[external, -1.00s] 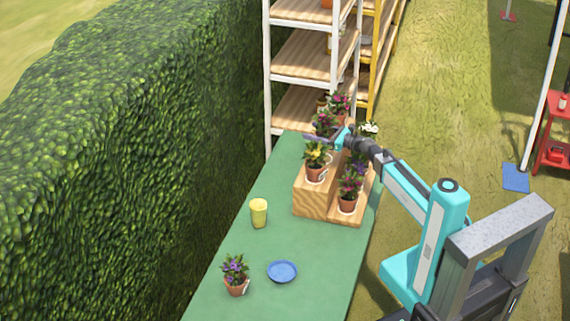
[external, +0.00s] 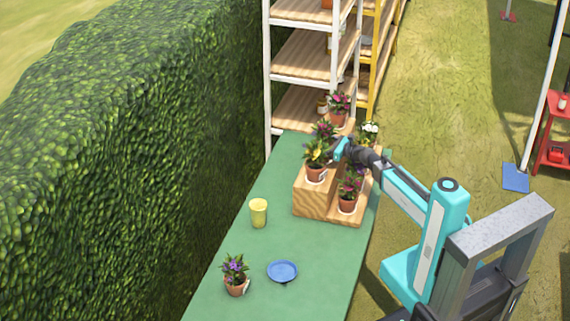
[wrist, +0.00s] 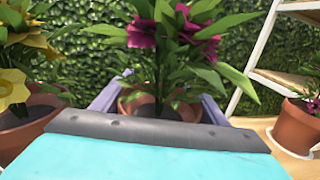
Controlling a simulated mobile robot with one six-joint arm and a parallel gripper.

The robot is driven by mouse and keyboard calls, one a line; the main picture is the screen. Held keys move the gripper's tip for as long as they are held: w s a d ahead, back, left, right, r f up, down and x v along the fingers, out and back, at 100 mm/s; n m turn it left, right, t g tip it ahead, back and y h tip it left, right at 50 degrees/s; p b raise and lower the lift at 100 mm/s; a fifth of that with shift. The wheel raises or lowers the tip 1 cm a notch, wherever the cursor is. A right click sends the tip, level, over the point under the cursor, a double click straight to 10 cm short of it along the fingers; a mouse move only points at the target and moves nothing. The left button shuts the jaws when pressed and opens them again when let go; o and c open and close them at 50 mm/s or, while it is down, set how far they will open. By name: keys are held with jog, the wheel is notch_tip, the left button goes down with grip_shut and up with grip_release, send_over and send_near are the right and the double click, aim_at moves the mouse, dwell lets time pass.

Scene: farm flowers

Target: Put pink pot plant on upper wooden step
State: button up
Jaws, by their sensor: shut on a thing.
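The pink pot plant has magenta flowers (wrist: 172,38) and a terracotta pot (wrist: 150,106). My gripper (wrist: 155,100) is shut on its pot, with a finger on either side in the wrist view. In the external view the plant (external: 323,130) is just behind the yellow-flowered plant (external: 316,153), over the far part of the wooden steps. My gripper's fingers are mostly hidden there. The upper wooden step (external: 304,188) carries the yellow plant. I cannot tell whether the held pot touches the step. The lower step (external: 342,218) holds a potted plant with pinkish-purple flowers (external: 350,190).
Another pink-flowered plant (external: 339,104) stands behind, near the white shelf (external: 302,95). White flowers (external: 369,130) show beyond my arm. A yellow cup (external: 258,213), a blue plate (external: 282,271) and a purple-flowered plant (external: 235,270) stand on the green table (external: 310,260). A hedge runs along the left.

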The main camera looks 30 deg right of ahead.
aim_at(324, 145)
jog(key=shift+f, duration=0.35)
jog(key=shift+f, duration=0.2)
jog(key=o, duration=1.5)
jog(key=shift+o, duration=0.2)
jog(key=shift+r, duration=0.15)
jog(key=shift+b+v, duration=0.75)
jog(key=shift+v, duration=1.75)
jog(key=shift+s+r+p, duration=0.1)
jog(key=shift+r+p, duration=0.05)
jog(key=shift+p, duration=0.3)
jog(key=p+v, duration=0.2)
jog(key=p, duration=0.1)
jog(key=shift+p, duration=0.3)
jog(key=shift+s+d+p, duration=0.1)
jog(key=shift+d+p, duration=0.05)
jog(key=shift+p, duration=0.45)
jog(key=p+v, duration=0.2)
jog(key=p, duration=0.4)
jog(key=shift+p, duration=0.3)
